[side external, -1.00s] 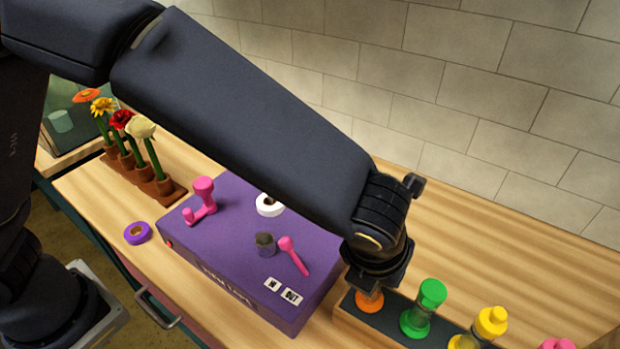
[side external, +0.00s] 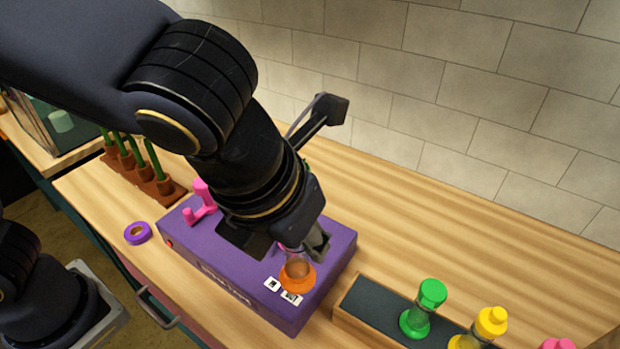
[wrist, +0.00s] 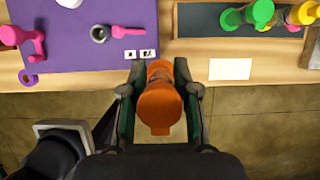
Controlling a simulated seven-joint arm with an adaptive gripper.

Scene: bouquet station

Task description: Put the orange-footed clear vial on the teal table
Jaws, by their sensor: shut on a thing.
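The orange-footed clear vial (side external: 298,280) is held between the fingers of my gripper (side external: 287,244), above the front right of the purple box in the side external view. Its orange foot points down and its clear body is mostly hidden by the fingers. In the wrist view the vial (wrist: 160,104) lies between both fingers of my gripper (wrist: 159,80), its orange end toward the camera. A teal surface (side external: 78,128), which looks like the teal table, shows at the far left with a pale cylinder on it. My arm hides part of it.
The purple box (side external: 335,260) carries pink tools, a dark cup (wrist: 100,33) and labels. A dark-lined wooden tray (side external: 365,305) holds green, yellow and pink vials. Flowers in a brown rack (side external: 165,187) and a purple tape roll (side external: 137,233) are at left. The bench's back right is clear.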

